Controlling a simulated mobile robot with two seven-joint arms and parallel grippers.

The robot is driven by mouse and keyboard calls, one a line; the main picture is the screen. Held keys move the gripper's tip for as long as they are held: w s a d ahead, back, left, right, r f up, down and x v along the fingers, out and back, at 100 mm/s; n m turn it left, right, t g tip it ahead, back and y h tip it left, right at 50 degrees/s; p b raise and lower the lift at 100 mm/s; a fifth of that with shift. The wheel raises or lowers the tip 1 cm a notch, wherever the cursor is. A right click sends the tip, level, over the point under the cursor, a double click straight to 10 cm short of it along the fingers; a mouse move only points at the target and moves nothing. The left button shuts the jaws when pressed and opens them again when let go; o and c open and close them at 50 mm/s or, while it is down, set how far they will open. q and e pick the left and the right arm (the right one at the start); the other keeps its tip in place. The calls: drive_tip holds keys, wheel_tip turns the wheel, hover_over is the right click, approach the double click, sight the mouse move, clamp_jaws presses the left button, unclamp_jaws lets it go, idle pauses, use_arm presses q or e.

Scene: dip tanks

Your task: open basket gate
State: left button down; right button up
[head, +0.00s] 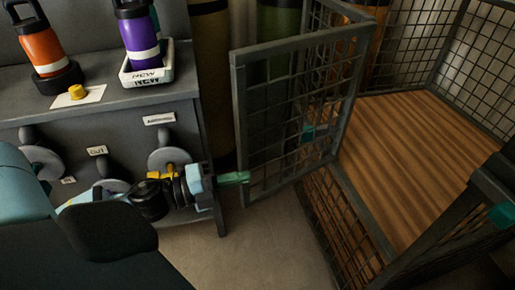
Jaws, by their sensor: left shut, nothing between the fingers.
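The mesh basket gate (238,110) has a dark grey metal frame and stands swung out from the basket, angled toward the dark grey bench. The basket (420,150) has mesh sides and a wooden slatted floor, and its front opening shows between the gate and the right post. My left gripper (238,178) is shut and empty, its teal fingers by the lower part of the gate's free edge. I cannot tell whether they touch it. A teal patch (308,132) shows by the gate's mesh, and another (502,215) at the right post. My right gripper is not in view.
The bench (120,99) on the left carries an orange bottle (42,50), a purple bottle (140,35) in a white tray marked NEW (158,72), and a yellow button (76,91). Round knobs line its front. Tall cylinders stand behind. Bare floor (260,245) lies before the gate.

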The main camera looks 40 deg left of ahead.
use_arm(q)
drive_tip(key=w+a, duration=0.2)
drive_tip(key=a, duration=0.3)
drive_tip(key=shift+a, duration=0.4)
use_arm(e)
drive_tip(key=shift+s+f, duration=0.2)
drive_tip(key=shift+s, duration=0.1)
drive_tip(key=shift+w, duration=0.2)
use_arm(q)
drive_tip(key=shift+d, duration=0.1)
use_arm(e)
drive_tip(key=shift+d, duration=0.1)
